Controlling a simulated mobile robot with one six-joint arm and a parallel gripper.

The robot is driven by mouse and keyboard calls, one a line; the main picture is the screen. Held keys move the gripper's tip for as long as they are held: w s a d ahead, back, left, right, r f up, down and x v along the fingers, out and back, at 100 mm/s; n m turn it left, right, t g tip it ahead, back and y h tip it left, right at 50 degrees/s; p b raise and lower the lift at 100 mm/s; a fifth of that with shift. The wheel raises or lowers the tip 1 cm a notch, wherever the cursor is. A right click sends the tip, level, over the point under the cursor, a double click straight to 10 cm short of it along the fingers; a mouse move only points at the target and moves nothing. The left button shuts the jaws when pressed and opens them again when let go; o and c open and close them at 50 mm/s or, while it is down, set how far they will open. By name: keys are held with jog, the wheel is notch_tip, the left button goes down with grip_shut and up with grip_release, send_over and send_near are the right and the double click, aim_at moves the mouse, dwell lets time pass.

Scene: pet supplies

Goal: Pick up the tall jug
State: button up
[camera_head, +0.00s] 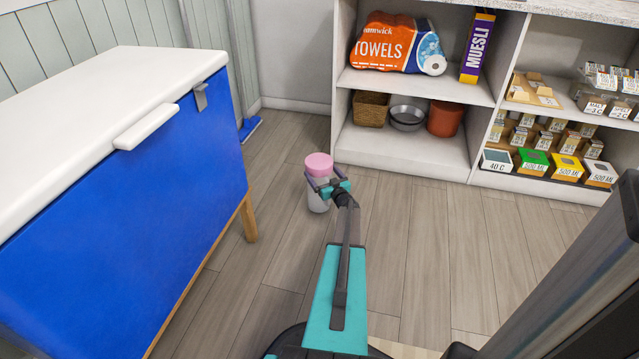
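A tall jug with a pink lid (319,163) and a pale grey body stands upright on the wooden floor, between the blue chest and the shelves. My gripper (321,186) is at the upper part of the jug, just below the lid. Its dark fingers reach to the jug's sides and overlap it in the picture. I cannot tell whether they press on it. The gripper and arm hide part of the jug's body; its lower end shows beneath them.
A blue chest with a white lid (110,85) fills the left. Shelves (410,150) at the back hold towels (390,45), a muesli box (477,45), a basket (370,108), bowls, pots and small boxes. The floor (430,230) right of the jug is clear.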

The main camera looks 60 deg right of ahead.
aim_at(325, 171)
jog(key=shift+r+p, duration=0.5)
jog(key=shift+r, duration=0.3)
jog(key=shift+s+a+r+p, duration=0.2)
jog(key=shift+r+p, duration=0.25)
jog(key=shift+r, duration=0.15)
jog(key=shift+s+a+r+p, duration=0.1)
jog(key=shift+a+r+p, duration=0.05)
jog(key=shift+r+p, duration=0.35)
jog(key=s+a+r+p, duration=0.1)
jog(key=s+a+p, duration=0.2)
jog(key=s+a, duration=0.7)
jog(key=shift+s+a+p, duration=0.3)
jog(key=shift+a+p, duration=0.05)
jog(key=shift+p, duration=0.05)
jog(key=shift+r, duration=0.15)
